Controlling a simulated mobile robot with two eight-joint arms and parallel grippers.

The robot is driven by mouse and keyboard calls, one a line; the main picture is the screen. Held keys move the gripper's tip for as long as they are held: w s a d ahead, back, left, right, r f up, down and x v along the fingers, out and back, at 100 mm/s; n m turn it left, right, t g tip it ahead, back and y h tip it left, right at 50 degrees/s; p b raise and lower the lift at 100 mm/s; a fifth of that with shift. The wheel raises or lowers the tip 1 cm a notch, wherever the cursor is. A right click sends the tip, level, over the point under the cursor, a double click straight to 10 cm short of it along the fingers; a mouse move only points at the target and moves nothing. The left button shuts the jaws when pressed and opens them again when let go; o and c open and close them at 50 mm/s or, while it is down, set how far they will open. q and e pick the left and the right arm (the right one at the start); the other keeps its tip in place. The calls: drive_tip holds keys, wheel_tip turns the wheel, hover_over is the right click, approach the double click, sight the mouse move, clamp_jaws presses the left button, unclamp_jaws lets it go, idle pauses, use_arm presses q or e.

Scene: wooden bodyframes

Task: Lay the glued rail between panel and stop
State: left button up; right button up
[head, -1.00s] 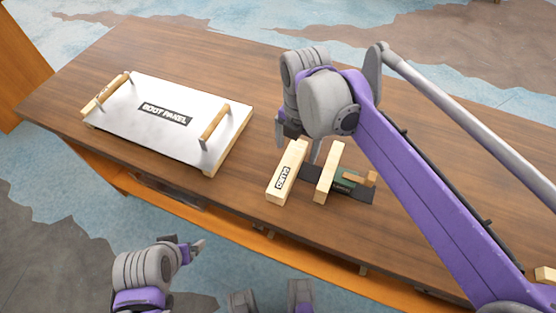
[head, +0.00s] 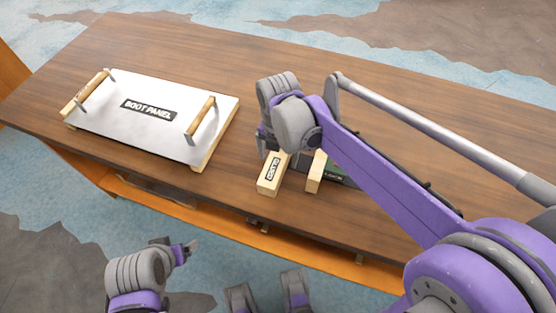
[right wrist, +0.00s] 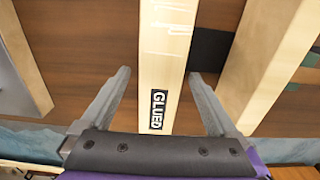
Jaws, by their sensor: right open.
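The glued rail (head: 269,178), a pale wooden bar labelled "GLUED", lies on the table right of the white boot panel (head: 150,132). A second wooden bar (head: 315,174), possibly the stop, stands right of it. My right gripper (head: 270,150) is over the rail's far part, partly hidden by its own wrist. In the right wrist view its open fingers (right wrist: 162,98) are on either side of the glued rail (right wrist: 163,50), with gaps to it; the second bar (right wrist: 272,60) is to the right. My left gripper (head: 190,246) is in front of the table, away from the rail.
A dark green block (head: 335,178) with a partly hidden label sits beside the second bar, mostly behind my right arm. The boot panel has two raised wooden handles (head: 201,116). Bare wooden table (head: 190,50) lies behind. Another wooden edge (right wrist: 30,55) shows at the wrist view's left.

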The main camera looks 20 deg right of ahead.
drive_tip(key=shift+f, duration=0.15)
clamp_jaws()
idle(0.4)
